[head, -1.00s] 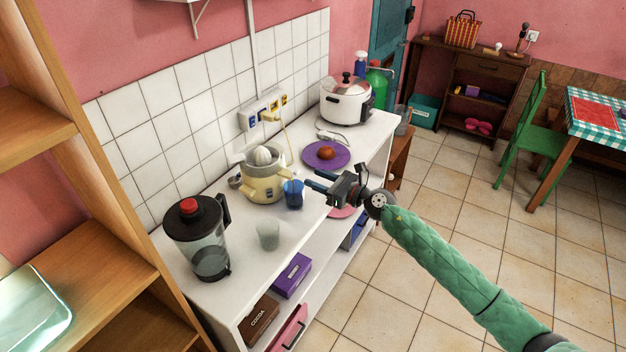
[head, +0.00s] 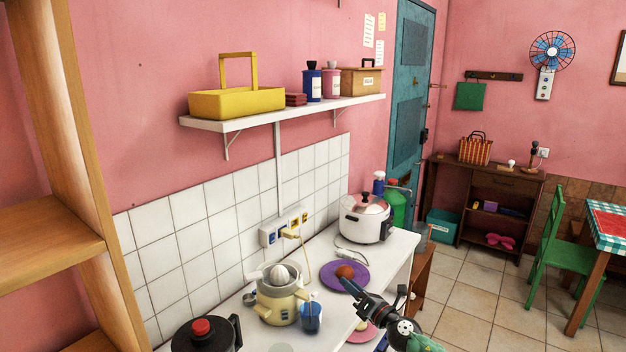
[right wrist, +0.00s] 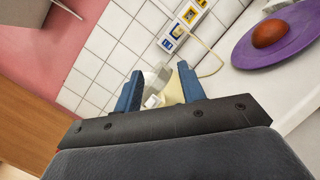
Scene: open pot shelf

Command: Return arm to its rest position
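My right gripper (head: 346,284) shows in the head view above the front of the white counter (head: 388,276), near a purple plate (head: 358,279) with a round brown item (head: 345,271). In the right wrist view, its two blue fingers stand apart with nothing held between them (right wrist: 160,78). The cream juicer (head: 280,304) shows beyond that gap. A blue cup (head: 311,319) stands beside the juicer, apart from the gripper. My left gripper is not in view.
A white wall shelf (head: 290,114) holds a yellow basket (head: 237,102), bottles and a box. A wooden shelf unit (head: 88,180) rises at left. Open tiled floor (head: 480,320) lies right of the counter.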

